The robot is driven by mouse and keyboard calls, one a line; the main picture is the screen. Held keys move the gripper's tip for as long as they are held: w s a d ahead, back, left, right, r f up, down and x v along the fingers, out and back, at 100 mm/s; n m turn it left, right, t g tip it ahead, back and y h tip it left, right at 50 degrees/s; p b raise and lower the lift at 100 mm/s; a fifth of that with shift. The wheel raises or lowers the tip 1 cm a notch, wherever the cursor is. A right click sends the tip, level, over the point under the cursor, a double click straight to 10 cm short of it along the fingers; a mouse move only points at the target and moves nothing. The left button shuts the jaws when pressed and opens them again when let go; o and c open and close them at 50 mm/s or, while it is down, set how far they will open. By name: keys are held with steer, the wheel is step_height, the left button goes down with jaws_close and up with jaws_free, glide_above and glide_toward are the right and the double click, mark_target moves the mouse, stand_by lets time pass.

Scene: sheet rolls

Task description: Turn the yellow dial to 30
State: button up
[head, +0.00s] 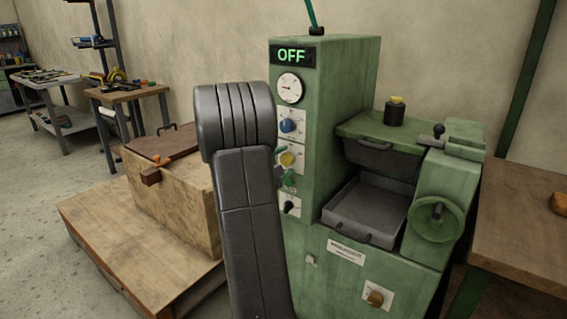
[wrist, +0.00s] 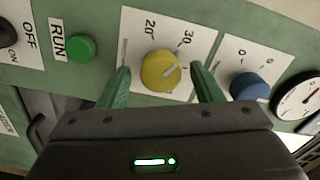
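The yellow dial (wrist: 160,70) sits on a white plate on the green machine panel. My gripper (wrist: 161,68) is open in the wrist view, with one green finger on each side of the dial and visible gaps between. Whether the fingertips reach around the dial in depth is unclear. In the head view the yellow dial (head: 288,159) shows just right of my dark arm, which hides most of the gripper.
The blue dial (wrist: 249,86) and a gauge (wrist: 299,97) are right of the fingers in the wrist view. The green RUN button (wrist: 82,48) and a black OFF/ON switch are left. In the head view the machine's display (head: 292,55) reads OFF.

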steer(key=p+v, duration=0.1)
steer(key=v, duration=1.2)
steer(key=shift+s+a, duration=0.25)
steer(key=shift+s, duration=0.1)
steer(key=b+x, duration=0.1)
steer(key=x, duration=1.3)
